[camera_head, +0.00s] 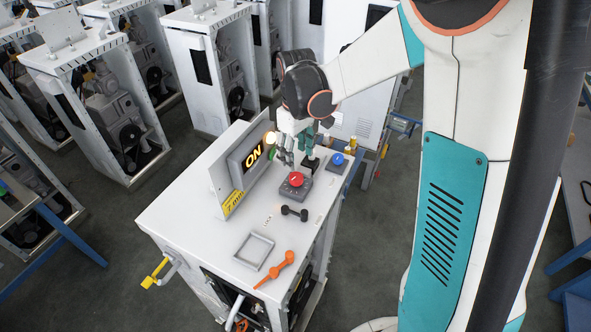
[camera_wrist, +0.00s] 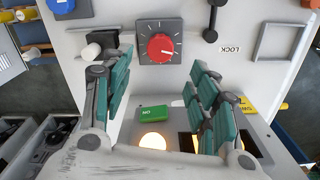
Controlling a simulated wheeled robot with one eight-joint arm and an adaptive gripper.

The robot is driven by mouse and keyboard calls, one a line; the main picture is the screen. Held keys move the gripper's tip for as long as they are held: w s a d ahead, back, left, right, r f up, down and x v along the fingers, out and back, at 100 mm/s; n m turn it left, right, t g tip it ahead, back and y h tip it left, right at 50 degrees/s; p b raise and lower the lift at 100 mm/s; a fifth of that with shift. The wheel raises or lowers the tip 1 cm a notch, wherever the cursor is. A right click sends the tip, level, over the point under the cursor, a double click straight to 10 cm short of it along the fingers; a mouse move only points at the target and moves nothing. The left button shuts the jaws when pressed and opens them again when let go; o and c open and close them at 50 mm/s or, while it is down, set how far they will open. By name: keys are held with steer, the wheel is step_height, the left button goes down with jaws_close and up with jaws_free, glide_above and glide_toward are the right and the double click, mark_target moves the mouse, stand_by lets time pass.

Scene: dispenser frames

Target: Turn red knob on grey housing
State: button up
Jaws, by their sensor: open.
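The red knob (camera_head: 297,179) sits on its grey housing (camera_head: 291,193) on top of the white cabinet. In the wrist view the red knob (camera_wrist: 161,47) has a white pointer mark aimed to the right and slightly down, and the grey housing (camera_wrist: 146,25) has white tick marks around it. My gripper (camera_head: 296,160) is above the cabinet top, just behind the knob in the head view. In the wrist view its two teal-padded fingers (camera_wrist: 160,72) are wide apart with nothing between them. The knob shows beyond the fingertips; I cannot tell the exact gap.
A lit ON display (camera_head: 252,156) stands on the cabinet, with a green button (camera_wrist: 153,112) and a glowing lamp (camera_wrist: 153,141) nearby. A blue knob (camera_head: 337,159), a black dumbbell-shaped handle (camera_head: 295,213), an orange handle (camera_head: 275,268) and an empty frame (camera_head: 254,250) are also on top.

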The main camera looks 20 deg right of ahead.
mark_target(296, 176)
step_height(296, 176, down, 8)
steer(key=shift+f+p, duration=0.15)
steer(key=shift+p, duration=0.25)
steer(key=shift+c, duration=0.3)
steer(key=c, duration=1)
